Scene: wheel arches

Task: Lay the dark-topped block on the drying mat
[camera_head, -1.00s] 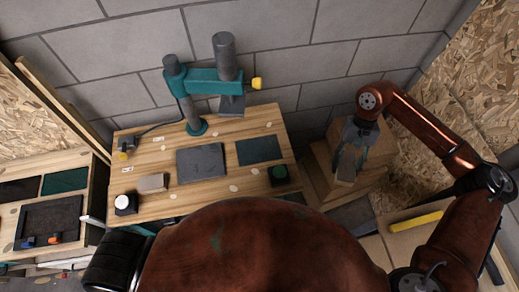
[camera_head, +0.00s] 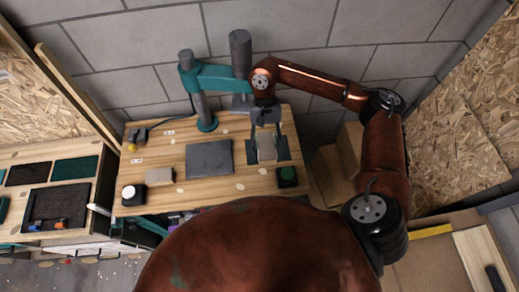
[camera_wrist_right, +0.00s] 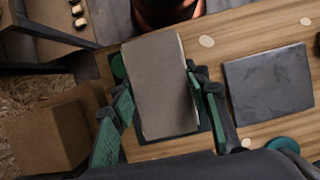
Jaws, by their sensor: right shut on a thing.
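A grey-brown block (camera_head: 266,147) is in my right gripper (camera_head: 266,140), which is shut on its sides. In the right wrist view the block (camera_wrist_right: 160,85) sits between the two fingers (camera_wrist_right: 161,110), its broad face toward the camera. A dark green-grey mat (camera_head: 282,151) lies on the wooden bench top right under the block. The block covers its middle, and I cannot tell whether they touch. A larger dark grey slab or mat (camera_head: 209,159) lies to the left; it is bare. My left gripper is not in view.
A teal clamp-like stand (camera_head: 222,77) rises behind the mats. A pale block (camera_head: 159,176) and a white-topped black box (camera_head: 132,194) stand at the left. Cardboard-coloured boxes (camera_head: 340,155) are right of the bench.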

